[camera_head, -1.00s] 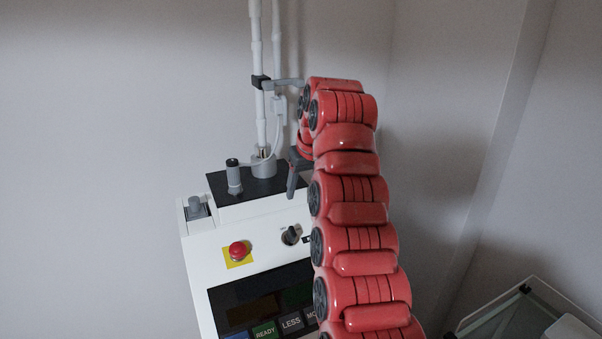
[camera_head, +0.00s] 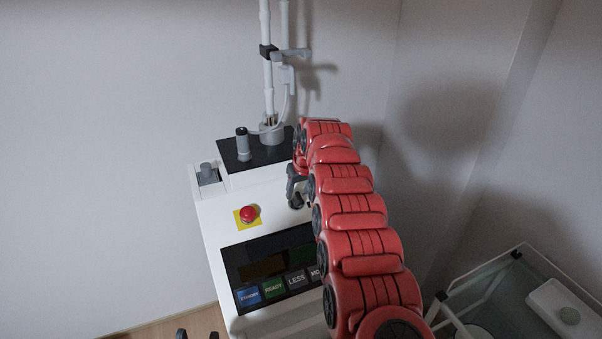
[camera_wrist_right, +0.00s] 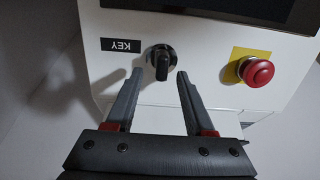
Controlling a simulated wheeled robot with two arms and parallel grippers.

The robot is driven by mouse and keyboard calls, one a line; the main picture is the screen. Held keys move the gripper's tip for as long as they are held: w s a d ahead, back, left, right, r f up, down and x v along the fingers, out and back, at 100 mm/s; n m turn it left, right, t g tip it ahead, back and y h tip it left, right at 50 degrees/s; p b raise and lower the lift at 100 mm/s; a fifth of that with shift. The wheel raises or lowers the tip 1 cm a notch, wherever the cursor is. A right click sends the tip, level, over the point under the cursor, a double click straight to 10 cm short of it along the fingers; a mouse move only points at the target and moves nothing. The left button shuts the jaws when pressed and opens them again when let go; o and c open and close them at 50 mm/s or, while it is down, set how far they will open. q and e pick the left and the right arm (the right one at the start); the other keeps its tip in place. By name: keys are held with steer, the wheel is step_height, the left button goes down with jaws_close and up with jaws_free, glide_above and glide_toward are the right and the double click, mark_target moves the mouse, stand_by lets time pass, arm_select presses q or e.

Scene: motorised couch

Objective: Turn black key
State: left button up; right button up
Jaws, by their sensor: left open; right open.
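The black key (camera_wrist_right: 162,62) is a round knob with a raised grip on the white panel, beside a black "KEY" label (camera_wrist_right: 122,45). In the right wrist view my open right gripper (camera_wrist_right: 160,75) has its fingertips on either side of the key's grip, with gaps on both sides. Whether they reach down to its depth is hard to tell. In the head view the right gripper (camera_head: 294,186) is at the key (camera_head: 296,202), which is partly hidden by the gripper and arm. Only the dark tips of my left gripper (camera_head: 198,335) show at the bottom edge, apart and empty.
A red button on a yellow square (camera_head: 248,214) is close to the key. A display with several labelled buttons (camera_head: 274,287) lies below. A pole (camera_head: 267,75) with a clamp rises behind the panel. A glass-topped cart (camera_head: 495,290) stands at the lower right.

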steer(key=shift+w+f, duration=0.2)
steer(key=shift+f, duration=0.05)
steer(key=shift+a+f+p, duration=0.15)
steer(key=shift+f+p, duration=0.2)
steer(key=shift+f, duration=0.1)
jaws_close()
